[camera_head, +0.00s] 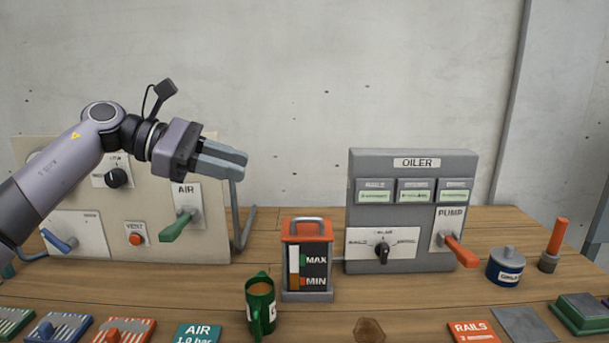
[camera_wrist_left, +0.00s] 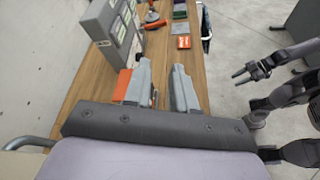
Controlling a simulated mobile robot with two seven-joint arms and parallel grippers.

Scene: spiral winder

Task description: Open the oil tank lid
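The oil tank (camera_head: 308,272) stands upright on the table, with a MAX/MIN gauge on its front. Its orange lid (camera_head: 290,232) has a grey handle on top and sits down on the tank. My left gripper (camera_head: 245,160) is up in the air, left of and above the lid, not touching it. In the left wrist view its two fingers (camera_wrist_left: 161,75) are apart with nothing held. Orange, apparently the lid (camera_wrist_left: 122,84), shows partly hidden behind the left finger. My right gripper (camera_wrist_left: 237,74) is small at the right of that view, away from the table; its opening is unclear.
The grey oiler panel (camera_head: 412,165) with its orange pump lever stands right of the tank. The air panel (camera_head: 210,252) with a green lever is at left. A green mug (camera_head: 260,306) is in front of the tank. A blue can (camera_head: 506,270) stands at right.

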